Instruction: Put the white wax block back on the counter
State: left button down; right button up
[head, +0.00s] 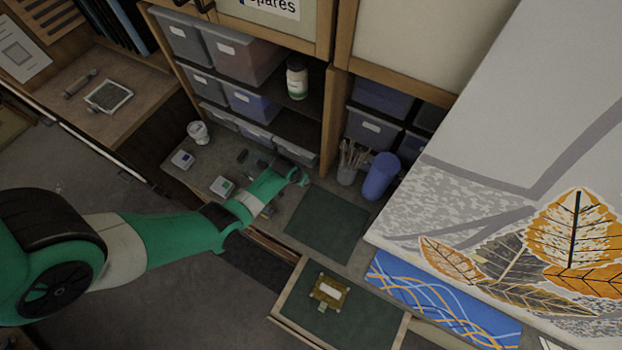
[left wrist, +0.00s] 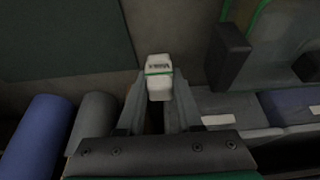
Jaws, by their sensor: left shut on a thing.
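My left gripper (left wrist: 158,100) is shut on the white wax block (left wrist: 159,68), seen in the left wrist view. The block is a small white piece with a green band and dark lettering on its end, held between the two fingertips. Behind it is the brown-grey counter (left wrist: 185,40); I cannot tell whether the block touches it. In the head view my left arm reaches over the counter (head: 185,178) left of the dark green mat (head: 327,224); the block cannot be made out there. My right gripper is not in view.
Two small white-topped boxes (head: 182,159) (head: 222,187) and a white jar (head: 198,132) stand on the counter. An open drawer (head: 345,331) holds a brass-coloured piece (head: 328,291). The mat is clear.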

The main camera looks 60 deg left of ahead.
pick_arm(q)
jog(key=shift+s+f, duration=0.1)
jog(key=shift+f, duration=0.4)
jog(key=shift+a+r, duration=0.1)
jog(key=shift+r, duration=0.05)
jog(key=shift+f, duration=0.2)
jog(key=c, duration=0.6)
grip_release()
jog(key=shift+r, duration=0.15)
